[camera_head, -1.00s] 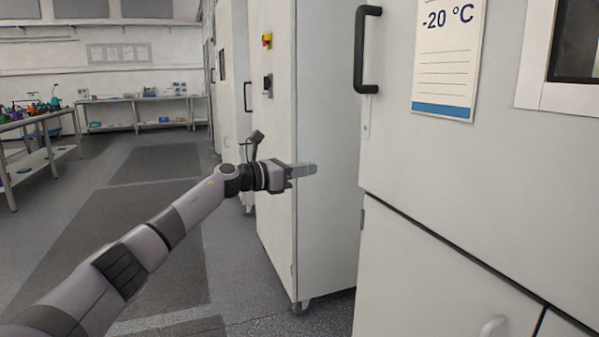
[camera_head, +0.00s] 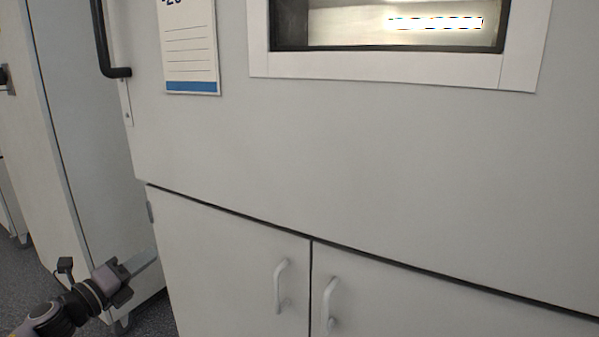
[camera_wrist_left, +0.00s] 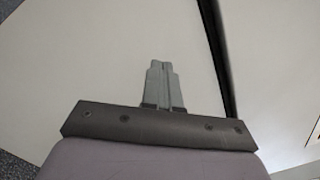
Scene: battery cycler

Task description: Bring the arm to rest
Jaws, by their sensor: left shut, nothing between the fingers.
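My left gripper (camera_head: 148,260) shows at the lower left of the head view, in front of the side of a tall grey-white cabinet. Its fingers are together and hold nothing. In the left wrist view the closed fingers (camera_wrist_left: 161,65) point at a pale flat panel, with a dark vertical gap to their right. I cannot tell how far the fingertips are from the panel. Most of the left arm is out of the head view. My right gripper is not in view.
A large white cabinet (camera_head: 350,160) with a window (camera_head: 340,25) fills the head view. It has a black handle (camera_head: 103,45), a label sheet (camera_head: 190,50) and two lower door handles (camera_head: 281,285). A neighbouring tall cabinet (camera_head: 85,130) stands left. Little floor (camera_head: 20,280) shows.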

